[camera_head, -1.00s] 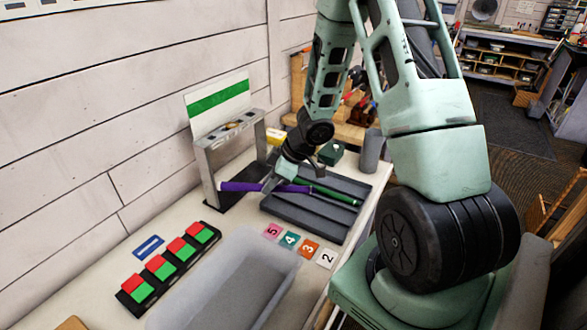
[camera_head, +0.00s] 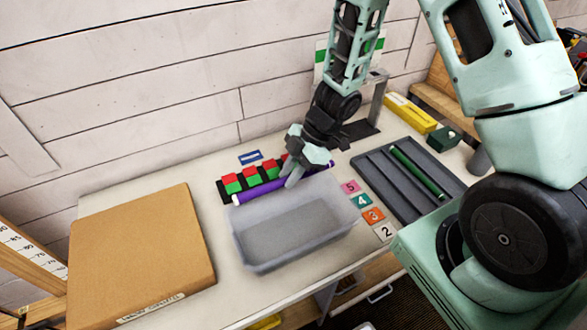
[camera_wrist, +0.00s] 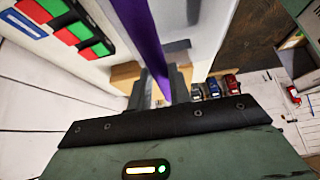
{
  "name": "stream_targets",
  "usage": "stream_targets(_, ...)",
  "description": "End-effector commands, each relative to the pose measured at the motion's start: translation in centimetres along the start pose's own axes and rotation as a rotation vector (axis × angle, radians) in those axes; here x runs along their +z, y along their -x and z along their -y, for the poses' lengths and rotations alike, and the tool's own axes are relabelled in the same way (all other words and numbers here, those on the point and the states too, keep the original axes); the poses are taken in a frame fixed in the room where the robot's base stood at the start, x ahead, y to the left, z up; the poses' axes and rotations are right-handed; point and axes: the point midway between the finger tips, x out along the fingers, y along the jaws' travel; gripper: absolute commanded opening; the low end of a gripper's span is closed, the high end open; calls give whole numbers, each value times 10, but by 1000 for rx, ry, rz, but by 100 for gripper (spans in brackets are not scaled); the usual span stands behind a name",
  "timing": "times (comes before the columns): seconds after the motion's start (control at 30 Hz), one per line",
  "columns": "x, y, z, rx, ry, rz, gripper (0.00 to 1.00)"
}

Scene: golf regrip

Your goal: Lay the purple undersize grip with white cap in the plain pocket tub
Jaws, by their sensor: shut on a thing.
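The tub looks empty and has a flat floor. In the wrist view, the purple grip (camera_wrist: 148,45) runs up from between my gripper's fingers (camera_wrist: 158,90), beside the tub's pale wall (camera_wrist: 182,35).
A row of red and green blocks (camera_head: 253,176) stands right behind the tub. A dark slotted tray (camera_head: 380,182) with a green grip (camera_head: 418,172) lies to the right, past numbered tags (camera_head: 373,215). A cardboard box (camera_head: 140,255) lies at left. A yellow box (camera_head: 410,113) is at the back.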

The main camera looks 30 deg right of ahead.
Motion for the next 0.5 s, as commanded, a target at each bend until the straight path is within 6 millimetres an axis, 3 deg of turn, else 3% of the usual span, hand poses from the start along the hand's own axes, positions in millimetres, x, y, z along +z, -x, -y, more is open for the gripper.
stream_targets(0.23, -1, 3, 0, 0, -2, 0, 0)
stream_targets(0.5, 18, -28, 0, 1, -2, 0, 0)
